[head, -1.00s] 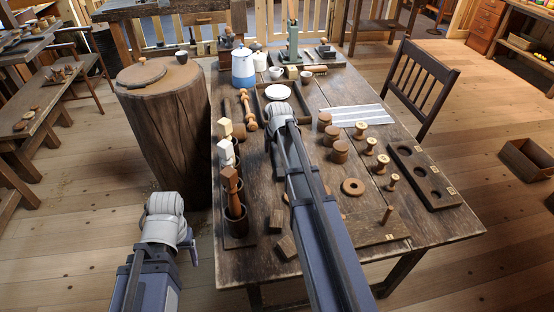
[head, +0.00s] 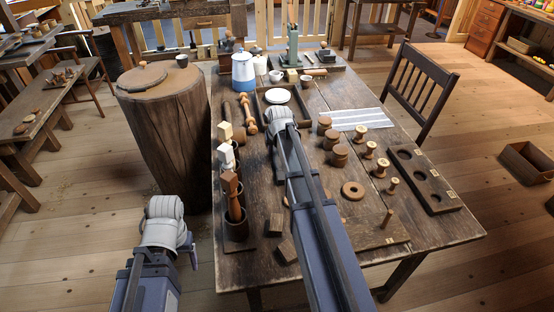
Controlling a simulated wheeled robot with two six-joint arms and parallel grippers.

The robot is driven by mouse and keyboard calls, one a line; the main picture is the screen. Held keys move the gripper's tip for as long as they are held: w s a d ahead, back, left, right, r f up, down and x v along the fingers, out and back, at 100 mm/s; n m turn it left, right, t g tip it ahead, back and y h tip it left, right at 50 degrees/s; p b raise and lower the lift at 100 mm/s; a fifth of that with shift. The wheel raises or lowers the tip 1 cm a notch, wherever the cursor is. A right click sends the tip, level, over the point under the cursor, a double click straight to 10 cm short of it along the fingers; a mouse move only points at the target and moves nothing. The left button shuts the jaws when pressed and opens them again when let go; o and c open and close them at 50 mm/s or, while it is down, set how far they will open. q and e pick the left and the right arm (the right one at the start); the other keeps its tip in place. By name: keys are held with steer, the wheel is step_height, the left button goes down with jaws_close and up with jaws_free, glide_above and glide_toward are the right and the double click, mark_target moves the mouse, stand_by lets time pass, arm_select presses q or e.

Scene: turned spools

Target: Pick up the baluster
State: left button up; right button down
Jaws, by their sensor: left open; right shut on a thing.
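A turned wooden piece with rounded bulges, which I take as the baluster (head: 247,112), shows at the left of the table's middle, just left of my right gripper. My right gripper (head: 279,117) reaches over the table between that piece and the dark tray. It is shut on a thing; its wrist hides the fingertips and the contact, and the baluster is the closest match. My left gripper (head: 165,212) is open and empty, off the table's left side above the floor.
Square-headed pieces stand in dark cups (head: 236,226) along the left edge. A dark tray (head: 303,108) with a white dish lies behind my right gripper. Spools (head: 370,149), round wooden pots (head: 340,155) and a holed board (head: 423,177) fill the right. A stump (head: 170,140) stands left.

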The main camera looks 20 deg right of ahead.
mark_target(276, 151)
steer(key=shift+r, duration=0.1)
step_height(276, 151, up, 10)
steer(key=p, duration=1)
